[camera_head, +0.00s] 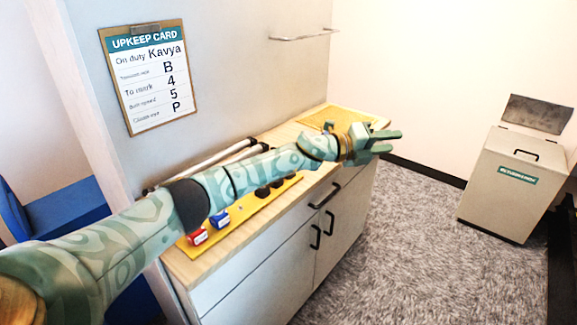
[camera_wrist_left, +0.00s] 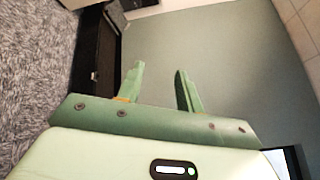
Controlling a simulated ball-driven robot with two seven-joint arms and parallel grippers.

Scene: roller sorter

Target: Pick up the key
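I cannot make out a key in either view. My left gripper (camera_head: 395,141) reaches out past the front edge of the wooden counter, at the end of my patterned green arm. Its two fingers point right and stand apart with nothing visible between them. The left wrist view also shows the gripper (camera_wrist_left: 159,69) open and empty, with a plain grey-green surface beyond it. My left arm hides part of the counter top. My right gripper is in neither view.
The counter (camera_head: 185,266) has doors with dark handles. An upkeep card (camera_head: 150,75) hangs above. A lidded bin (camera_head: 508,190) stands right, across clear carpet.

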